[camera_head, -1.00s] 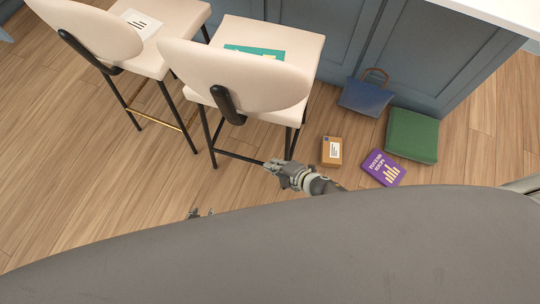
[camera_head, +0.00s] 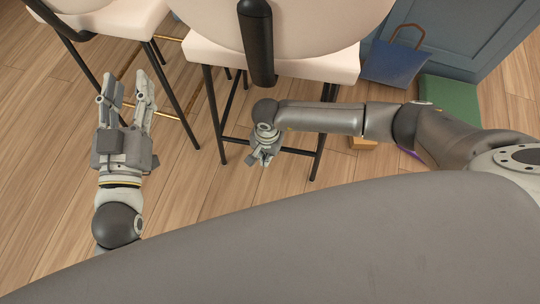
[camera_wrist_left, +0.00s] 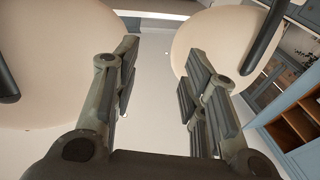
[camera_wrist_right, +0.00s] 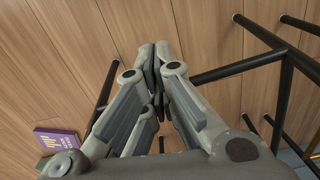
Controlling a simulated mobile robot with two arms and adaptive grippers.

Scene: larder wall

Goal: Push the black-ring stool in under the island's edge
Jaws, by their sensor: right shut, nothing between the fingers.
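The black-ring stool (camera_head: 335,66) has a cream seat, a round cream back and black legs with a black foot bar. It stands at the centre top of the head view. My right gripper (camera_head: 265,158) is shut and empty, low in front of its foot bar. In the right wrist view the shut fingertips (camera_wrist_right: 160,48) are beside a black bar (camera_wrist_right: 240,68); I cannot tell whether they touch. My left gripper (camera_head: 125,82) is open and empty, left of this stool. The island (camera_head: 470,38) has blue panels; its edge above the stool is hidden.
A gold-ring stool (camera_head: 138,20) stands at the left, beyond my left gripper. A blue bag (camera_head: 393,64) and a green box (camera_head: 452,100) lie right of the black-ring stool. A purple book (camera_wrist_right: 58,139) shows in the right wrist view. The wooden floor at front left is clear.

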